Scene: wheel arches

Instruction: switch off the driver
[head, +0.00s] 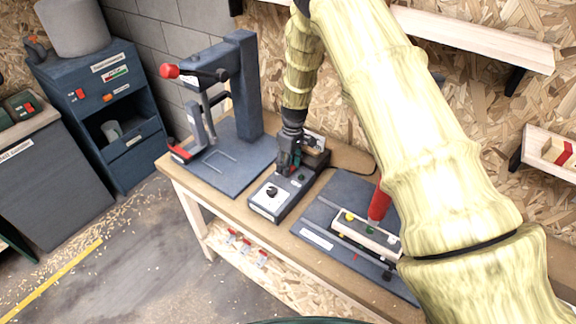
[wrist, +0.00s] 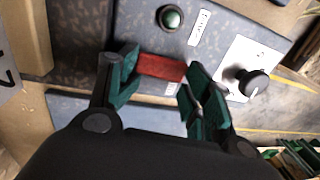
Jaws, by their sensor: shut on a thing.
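The driver (head: 287,203) is a dark box on the bench with a white plate and black knob at its front end. In the wrist view its speckled panel (wrist: 215,28) carries a green round button or lamp (wrist: 171,17), a small label and the black knob (wrist: 252,83). A red switch (wrist: 161,67) sits between my two green-padded fingers. In the head view the gripper hides most of the switch.
A dark press with a red knob (head: 169,71) stands left of the driver. To the right, a dark plate (head: 317,218) bears a pale strip with coloured buttons and a red upright piece (head: 379,203), partly behind my arm. A shelf (head: 480,35) hangs on the wall.

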